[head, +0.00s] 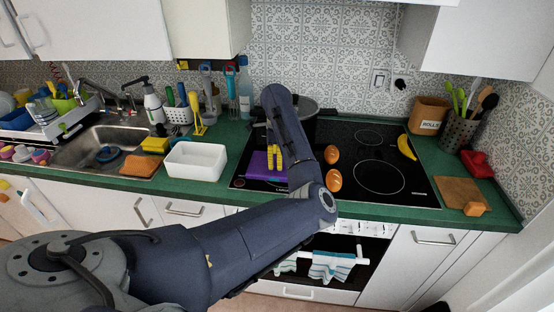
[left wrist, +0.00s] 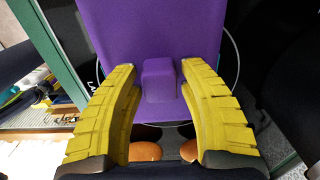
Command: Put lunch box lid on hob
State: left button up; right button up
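The purple lunch box lid (head: 258,168) lies on the left part of the black hob (head: 405,188), partly hidden by my arm. The lid's block-shaped handle (left wrist: 159,80) faces the left wrist camera. My left gripper (head: 274,157) has yellow fingers and points down over the lid. In the left wrist view the left gripper (left wrist: 160,68) is open, with its fingertips on either side of the handle and gaps visible on both sides. The white open lunch box (head: 195,161) stands on the green counter left of the hob. My right gripper is not in view.
Two bread rolls (head: 333,180) lie on the hob right of my arm. A wooden board (head: 460,191) is on the right counter; the sink (head: 103,146) is left.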

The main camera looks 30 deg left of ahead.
pick_arm(q)
jog(key=shift+o, duration=0.3)
jog(key=shift+r, duration=0.1)
notch_tip(320, 180, up, 12)
dwell(0.5)
dwell(0.4)
